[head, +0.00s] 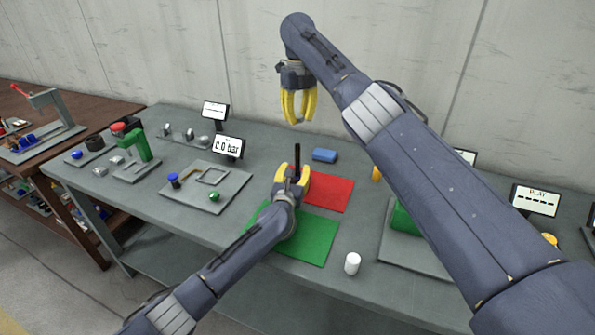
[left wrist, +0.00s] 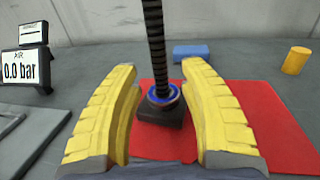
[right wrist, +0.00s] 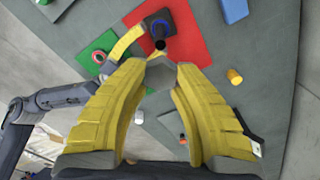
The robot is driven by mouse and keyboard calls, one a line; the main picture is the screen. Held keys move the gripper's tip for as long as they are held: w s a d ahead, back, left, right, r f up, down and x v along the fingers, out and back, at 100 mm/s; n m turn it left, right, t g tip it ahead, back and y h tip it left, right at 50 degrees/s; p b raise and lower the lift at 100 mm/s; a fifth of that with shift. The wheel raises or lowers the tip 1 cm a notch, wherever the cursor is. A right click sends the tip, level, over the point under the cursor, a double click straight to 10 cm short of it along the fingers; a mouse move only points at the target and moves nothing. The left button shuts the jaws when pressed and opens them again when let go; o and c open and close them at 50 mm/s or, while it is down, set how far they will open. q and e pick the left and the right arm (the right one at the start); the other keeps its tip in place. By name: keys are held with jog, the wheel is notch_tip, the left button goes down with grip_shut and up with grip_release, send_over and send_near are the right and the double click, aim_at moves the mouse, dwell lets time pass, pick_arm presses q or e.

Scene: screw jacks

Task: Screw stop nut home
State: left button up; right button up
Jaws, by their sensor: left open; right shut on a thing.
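A dark threaded rod (left wrist: 154,45) stands upright on a black block (left wrist: 162,118), with a blue ring (left wrist: 166,98) around its foot. The block sits on the red mat (head: 331,194). My left gripper (head: 294,170) is open at the rod; in the left wrist view its fingers are either side of the rod without visible contact. My right gripper (head: 297,122) is up above the rod, pointing down. In the right wrist view it is shut on a grey six-sided nut (right wrist: 160,77). There the rod's top (right wrist: 160,44) shows just beyond the nut, apparently apart from it.
A green mat (head: 312,240) lies in front of the red one. A blue block (head: 325,155) lies behind, and a yellow cylinder (left wrist: 297,60) stands to the right. A white cylinder (head: 352,263) is near the front edge. Fixtures with displays (head: 229,146) stand left and right.

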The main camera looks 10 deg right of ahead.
aim_at(297, 167)
pick_arm(q)
jog(key=shift+x, duration=1.6)
grip_shut()
